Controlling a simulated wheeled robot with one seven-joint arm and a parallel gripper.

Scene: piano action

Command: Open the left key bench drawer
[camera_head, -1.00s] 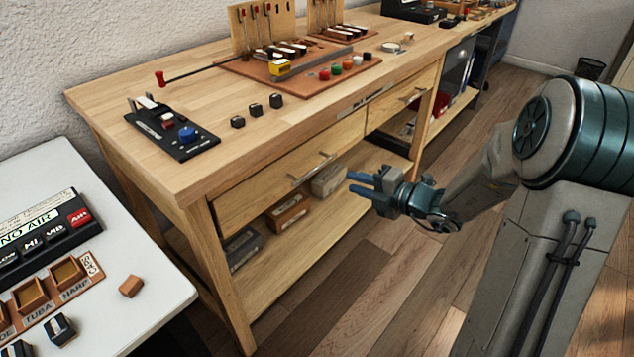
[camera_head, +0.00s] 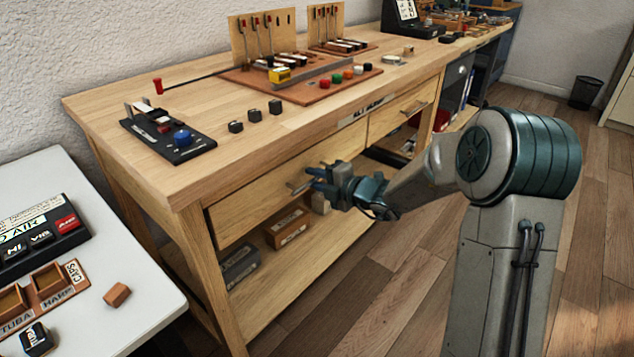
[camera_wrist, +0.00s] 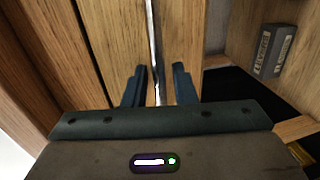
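The left key bench drawer (camera_head: 255,203) is a wide wooden front under the left part of the bench top. It looks closed. Its metal bar handle (camera_head: 296,189) is partly hidden behind my gripper (camera_head: 318,180) in the head view. In the wrist view the handle (camera_wrist: 153,45) runs as a thin bright bar down between the two dark fingers of my gripper (camera_wrist: 159,86). The fingers are apart, one on each side of the bar, with gaps visible. I cannot tell how deep the handle sits between them.
The wooden bench (camera_head: 180,183) carries a black switch box (camera_head: 170,140), small black blocks and a key-action board (camera_head: 300,92). Boxes (camera_head: 288,227) stand on its lower shelf. A second drawer (camera_head: 395,112) is to the right. A white table (camera_head: 140,300) stands at the left. The floor before the bench is clear.

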